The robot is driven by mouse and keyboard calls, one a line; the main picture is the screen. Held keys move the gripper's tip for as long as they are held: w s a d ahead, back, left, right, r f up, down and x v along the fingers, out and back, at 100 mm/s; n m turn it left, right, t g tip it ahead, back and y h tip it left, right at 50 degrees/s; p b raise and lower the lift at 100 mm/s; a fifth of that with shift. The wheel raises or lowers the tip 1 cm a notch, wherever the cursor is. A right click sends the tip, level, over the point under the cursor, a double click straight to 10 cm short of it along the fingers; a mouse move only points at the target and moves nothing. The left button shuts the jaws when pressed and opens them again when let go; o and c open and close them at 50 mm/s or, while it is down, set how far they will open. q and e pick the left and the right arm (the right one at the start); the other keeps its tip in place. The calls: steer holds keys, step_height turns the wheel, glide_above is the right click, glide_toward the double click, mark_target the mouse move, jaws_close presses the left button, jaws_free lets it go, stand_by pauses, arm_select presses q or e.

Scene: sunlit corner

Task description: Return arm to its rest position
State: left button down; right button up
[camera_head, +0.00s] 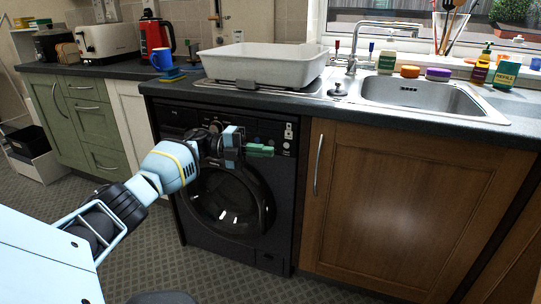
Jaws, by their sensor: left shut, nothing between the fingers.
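My left arm comes in from the lower left, pale blue with black joints and a yellow ring. Its gripper (262,150) is shut and empty. It is held in front of the upper part of the black washing machine (270,228), below the counter edge. I cannot tell how far the gripper is from the machine's front. My right gripper is not in view.
A white basin (264,64) stands on the counter left of the steel sink (422,96). A wooden cupboard door (400,205) is closed. The patterned floor (150,262) is clear.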

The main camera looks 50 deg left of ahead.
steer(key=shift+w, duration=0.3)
